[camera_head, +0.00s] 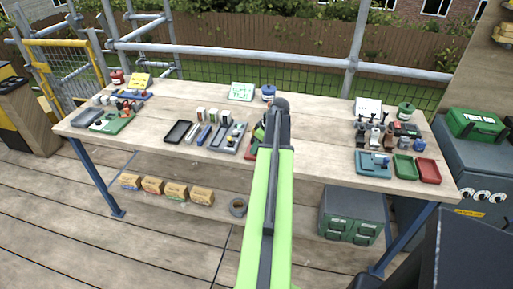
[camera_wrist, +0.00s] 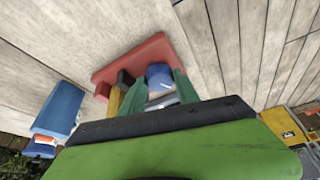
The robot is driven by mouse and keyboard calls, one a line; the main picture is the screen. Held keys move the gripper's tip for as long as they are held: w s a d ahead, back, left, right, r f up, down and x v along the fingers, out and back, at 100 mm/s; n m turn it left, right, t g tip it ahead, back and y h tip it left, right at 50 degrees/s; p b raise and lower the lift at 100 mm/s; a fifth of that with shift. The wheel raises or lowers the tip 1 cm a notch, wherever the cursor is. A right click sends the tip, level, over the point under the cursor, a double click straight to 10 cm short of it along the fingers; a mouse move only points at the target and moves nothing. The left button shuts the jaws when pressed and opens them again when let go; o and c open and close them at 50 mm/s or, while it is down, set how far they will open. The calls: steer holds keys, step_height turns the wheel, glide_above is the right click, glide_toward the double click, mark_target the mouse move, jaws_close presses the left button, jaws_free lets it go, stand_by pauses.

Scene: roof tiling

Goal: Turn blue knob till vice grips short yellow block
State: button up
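In the wrist view the vice has a red base (camera_wrist: 160,48), a black jaw part (camera_wrist: 125,77) and a blue knob (camera_wrist: 160,74). A yellow block (camera_wrist: 113,102) shows beside the black part, partly hidden by my gripper. My gripper (camera_wrist: 161,84) has its green fingers on either side of the blue knob, very close to it; I cannot tell whether both touch it. I cannot tell how tightly the yellow block sits in the vice. In the head view my arm hides most of the vice, leaving an edge of the red base (camera_head: 249,153) in sight.
The wooden workbench (camera_head: 310,150) carries a grey tray (camera_head: 229,138) and a black tray (camera_head: 178,132) left of my arm. Teal (camera_head: 373,165), green (camera_head: 403,166) and red (camera_head: 428,171) trays stand at the right. A blue object (camera_wrist: 60,108) stands left in the wrist view.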

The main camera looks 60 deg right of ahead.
jaws_close()
steer(key=shift+a, duration=0.25)
steer(key=shift+d, duration=0.1)
steer(key=shift+m, duration=0.4)
steer(key=m+h, duration=0.1)
steer(key=m, duration=0.2)
steer(key=shift+h, duration=0.3)
steer(key=shift+m+g+h, duration=0.4)
steer(key=shift+m+h, duration=0.2)
steer(key=shift+m, duration=1.3)
